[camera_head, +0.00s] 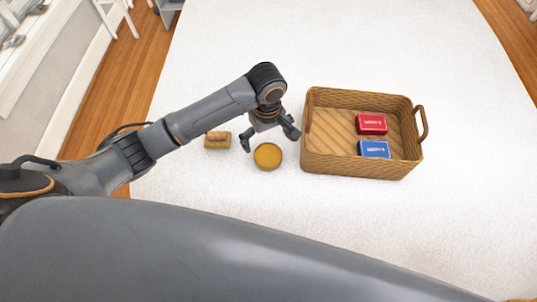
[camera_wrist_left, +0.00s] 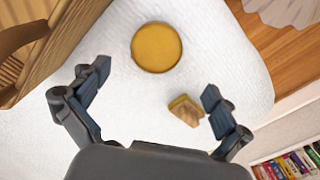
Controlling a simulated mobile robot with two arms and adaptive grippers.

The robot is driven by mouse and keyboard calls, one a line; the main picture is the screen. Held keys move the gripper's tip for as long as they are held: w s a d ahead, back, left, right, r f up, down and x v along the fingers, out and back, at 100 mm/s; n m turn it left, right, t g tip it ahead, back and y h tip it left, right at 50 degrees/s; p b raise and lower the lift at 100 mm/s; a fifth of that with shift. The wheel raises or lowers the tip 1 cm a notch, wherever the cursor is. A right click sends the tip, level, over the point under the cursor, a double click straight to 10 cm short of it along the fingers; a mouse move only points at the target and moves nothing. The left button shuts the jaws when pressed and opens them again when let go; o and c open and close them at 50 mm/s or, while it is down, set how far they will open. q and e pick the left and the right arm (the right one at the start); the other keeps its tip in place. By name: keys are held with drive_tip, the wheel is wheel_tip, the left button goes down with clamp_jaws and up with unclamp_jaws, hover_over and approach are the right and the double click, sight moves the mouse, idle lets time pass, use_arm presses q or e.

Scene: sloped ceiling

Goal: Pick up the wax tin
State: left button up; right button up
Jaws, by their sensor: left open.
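The wax tin (camera_head: 268,156) is a round, yellow-brown tin lying flat on the white surface, left of the basket. It also shows in the left wrist view (camera_wrist_left: 156,47), beyond the fingertips and roughly between their lines. My left gripper (camera_head: 269,141) is open and empty, just above and behind the tin in the head view. Its two spread fingers also show in the left wrist view (camera_wrist_left: 155,85). No contact between fingers and tin is visible. My right gripper is in neither view.
A wicker basket (camera_head: 350,166) with a handle stands to the right, holding a red box (camera_head: 371,124) and a blue box (camera_head: 374,149). The white surface (camera_head: 300,230) in front is clear.

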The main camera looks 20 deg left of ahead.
sight(267, 154)
use_arm(q)
drive_tip(key=f, duration=0.6)
drive_tip(key=w+f, duration=0.1)
drive_tip(key=f, duration=0.2)
drive_tip(key=shift+a+f, duration=0.1)
drive_tip(key=shift+f, duration=0.1)
drive_tip(key=shift+s, duration=0.1)
drive_tip(key=shift+c, duration=0.2)
drive_tip(key=c, duration=1.1)
drive_tip(key=shift+c, duration=0.7)
drive_tip(key=shift+r, duration=0.15)
